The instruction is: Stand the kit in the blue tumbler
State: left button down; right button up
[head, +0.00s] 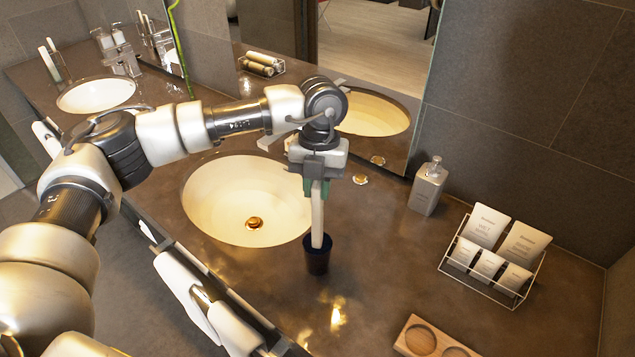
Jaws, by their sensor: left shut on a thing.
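The kit (317,217) is a slim, pale, upright stick in the head view. My left gripper (316,185) is shut on its upper part, with greenish pads on either side. The blue tumbler (317,262) is a small dark navy cup standing on the counter right of the near basin. The kit's lower end is at the tumbler's mouth, directly below my left gripper. How deep it reaches inside cannot be told. My right gripper is not in view.
The near basin (222,205) lies just left of the tumbler. A grey soap dispenser (427,190) stands by the mirror. A wire rack (515,298) of sachets is at the right, and a wooden holder (408,345) is at the front. The counter between them is clear.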

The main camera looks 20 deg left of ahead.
aim_at(318, 212)
pick_arm(q)
jog(key=shift+f, duration=0.4)
jog(key=shift+s+f+b, duration=0.15)
jog(key=shift+f+b, duration=0.3)
jog(key=shift+b, duration=0.15)
jog(key=shift+f+b, duration=0.6)
jog(key=shift+f, duration=0.2)
jog(key=shift+f+b, duration=1.45)
jog(key=shift+f, duration=0.45)
jog(key=c, duration=0.9)
grip_release()
